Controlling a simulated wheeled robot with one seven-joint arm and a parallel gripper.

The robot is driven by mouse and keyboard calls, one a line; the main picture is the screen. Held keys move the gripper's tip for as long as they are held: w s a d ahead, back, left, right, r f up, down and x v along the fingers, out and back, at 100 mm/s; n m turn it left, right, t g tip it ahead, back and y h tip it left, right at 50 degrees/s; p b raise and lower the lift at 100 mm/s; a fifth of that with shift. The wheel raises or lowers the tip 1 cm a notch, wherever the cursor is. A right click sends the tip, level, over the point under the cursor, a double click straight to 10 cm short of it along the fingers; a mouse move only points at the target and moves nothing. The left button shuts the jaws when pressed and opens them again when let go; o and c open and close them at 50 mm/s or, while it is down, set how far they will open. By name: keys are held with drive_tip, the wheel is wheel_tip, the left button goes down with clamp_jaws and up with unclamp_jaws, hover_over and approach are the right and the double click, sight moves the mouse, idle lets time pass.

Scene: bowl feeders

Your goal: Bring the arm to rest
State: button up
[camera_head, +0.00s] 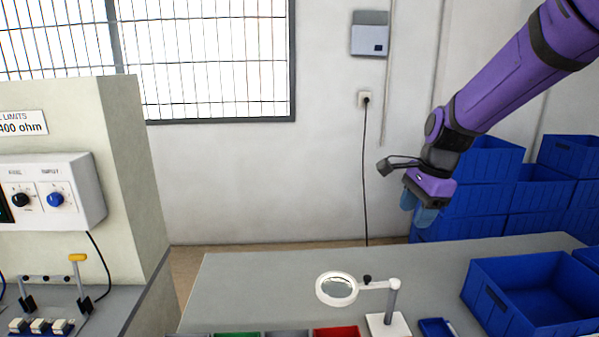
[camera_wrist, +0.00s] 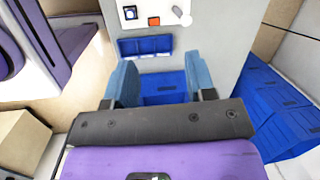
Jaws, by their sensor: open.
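My gripper (camera_head: 424,208) is at the end of my purple arm, in the upper right of the head view. It hangs in the air above the back of the grey table, in front of stacked blue bins. In the wrist view, my gripper (camera_wrist: 158,88) shows two blue fingers standing wide apart. It is open, and nothing is between the fingers. Beyond them, part of the table and a blue bin show below.
The grey table (camera_head: 250,275) bears a magnifier lamp (camera_head: 392,298), a large blue bin (camera_head: 535,297) and a red bin (camera_head: 337,332) at the front edge. Blue bins (camera_head: 480,200) are stacked behind. A beige cabinet (camera_head: 130,150) stands at left. The table's back left is clear.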

drive_tip(key=s+d+r+n+t, duration=0.1)
drive_tip(key=s+d+r+n, duration=0.1)
drive_tip(key=s+n, duration=0.3)
drive_tip(key=s+d+r+n+t+h, duration=0.1)
drive_tip(key=s+r+n, duration=0.3)
drive_tip(key=s, duration=0.8)
drive_tip(key=s+d+r+n+t+h, duration=0.1)
drive_tip(key=s+d+r+n+t, duration=0.1)
drive_tip(key=s+n, duration=0.4)
drive_tip(key=s+r, duration=0.1)
drive_tip(key=s, duration=0.2)
drive_tip(key=shift+d+r+n, duration=0.3)
drive_tip(key=shift+d+r, duration=0.05)
drive_tip(key=shift+r, duration=0.05)
